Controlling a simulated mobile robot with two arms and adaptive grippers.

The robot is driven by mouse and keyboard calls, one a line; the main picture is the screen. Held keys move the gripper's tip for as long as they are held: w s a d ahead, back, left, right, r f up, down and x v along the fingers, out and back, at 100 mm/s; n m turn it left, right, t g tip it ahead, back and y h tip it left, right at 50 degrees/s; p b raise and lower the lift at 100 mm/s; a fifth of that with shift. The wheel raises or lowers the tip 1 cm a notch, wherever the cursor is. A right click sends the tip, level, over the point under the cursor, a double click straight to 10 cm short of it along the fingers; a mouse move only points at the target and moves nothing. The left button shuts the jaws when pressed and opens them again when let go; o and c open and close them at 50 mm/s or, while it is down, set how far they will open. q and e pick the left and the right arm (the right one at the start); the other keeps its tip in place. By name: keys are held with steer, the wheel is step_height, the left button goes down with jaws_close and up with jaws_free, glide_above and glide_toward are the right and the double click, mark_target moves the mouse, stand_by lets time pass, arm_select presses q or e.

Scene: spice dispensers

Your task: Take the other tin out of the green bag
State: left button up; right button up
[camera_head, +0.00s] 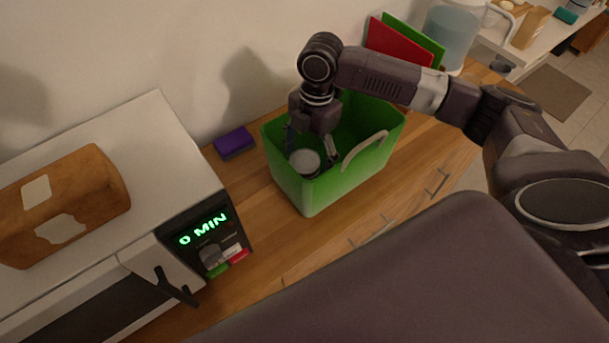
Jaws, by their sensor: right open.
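The green bag (337,184) is an open-topped box shape with a pale handle, standing on the wooden counter. A tin (305,161) with a round grey top is inside it, near the left corner. My right gripper (311,153) reaches down into the bag from above, with its fingers open and the tin's top between or just below them. I cannot tell whether the fingers touch the tin. The bag's front wall hides the tin's lower part. My left gripper is not in view.
Red and green boards (400,45) and a clear water container (452,38) stand behind at the right.

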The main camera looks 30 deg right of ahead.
steer(key=f+p, duration=0.1)
steer(key=f, duration=0.2)
steer(key=a+f+p, duration=0.1)
steer(key=f, duration=0.2)
steer(key=shift+w+a+f, duration=0.1)
steer(key=shift+f, duration=0.4)
steer(key=shift+c, duration=0.4)
steer(key=shift+r, duration=0.1)
steer(key=c, duration=1.6)
